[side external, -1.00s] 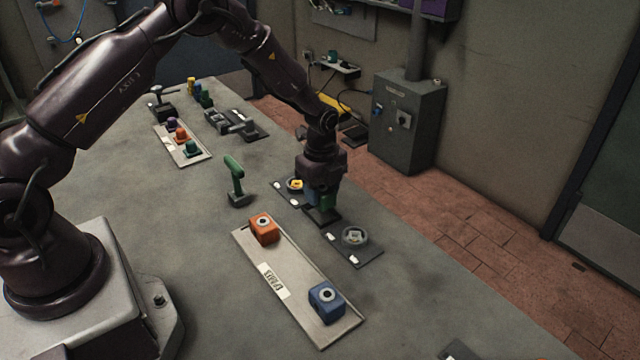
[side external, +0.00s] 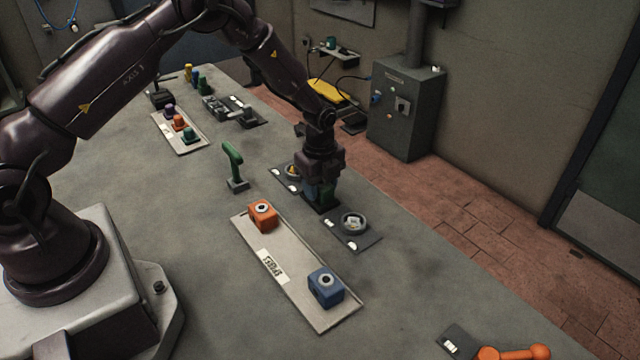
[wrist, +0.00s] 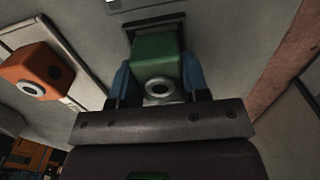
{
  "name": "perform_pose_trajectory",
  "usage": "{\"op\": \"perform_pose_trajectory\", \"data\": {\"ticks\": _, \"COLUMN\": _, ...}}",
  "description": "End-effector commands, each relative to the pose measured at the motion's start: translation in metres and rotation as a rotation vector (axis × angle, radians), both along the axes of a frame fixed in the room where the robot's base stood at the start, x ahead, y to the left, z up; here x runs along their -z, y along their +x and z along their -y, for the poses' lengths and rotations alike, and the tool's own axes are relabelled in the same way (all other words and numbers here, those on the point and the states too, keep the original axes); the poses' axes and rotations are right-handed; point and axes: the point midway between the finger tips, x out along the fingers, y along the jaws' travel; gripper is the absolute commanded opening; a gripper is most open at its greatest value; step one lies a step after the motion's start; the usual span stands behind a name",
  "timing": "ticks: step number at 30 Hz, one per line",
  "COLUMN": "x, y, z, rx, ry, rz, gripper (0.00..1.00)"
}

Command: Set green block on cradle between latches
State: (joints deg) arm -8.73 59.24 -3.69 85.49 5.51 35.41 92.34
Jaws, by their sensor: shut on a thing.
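The green block (wrist: 157,62), with a pale ring on its face, sits between the two blue fingers of my gripper (wrist: 158,82). My gripper is shut on it. In the side view, the green block (side external: 327,197) shows partly behind the fingers, low over a dark base (side external: 321,208) that appears to be the cradle. A dark bracket edge (wrist: 153,20) shows just past the block in the wrist view. I cannot tell whether the block touches the base. The latches cannot be made out clearly.
A spares tray (side external: 300,290) holds an orange block (side external: 262,215) and a blue block (side external: 325,286). A green-handled lever (side external: 234,165) stands left. An orange handle (side external: 512,352) is at lower right.

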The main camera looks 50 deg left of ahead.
Motion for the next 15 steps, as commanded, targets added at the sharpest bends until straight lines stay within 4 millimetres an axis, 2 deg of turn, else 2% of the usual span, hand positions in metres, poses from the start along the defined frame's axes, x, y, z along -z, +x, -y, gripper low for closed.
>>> {"op": "perform_pose_trajectory", "data": {"ticks": 15, "x": 0.0058, "y": 0.0006, "z": -0.0002, "rx": 0.000, "ry": 0.000, "rz": 0.002, "gripper": 0.12}}
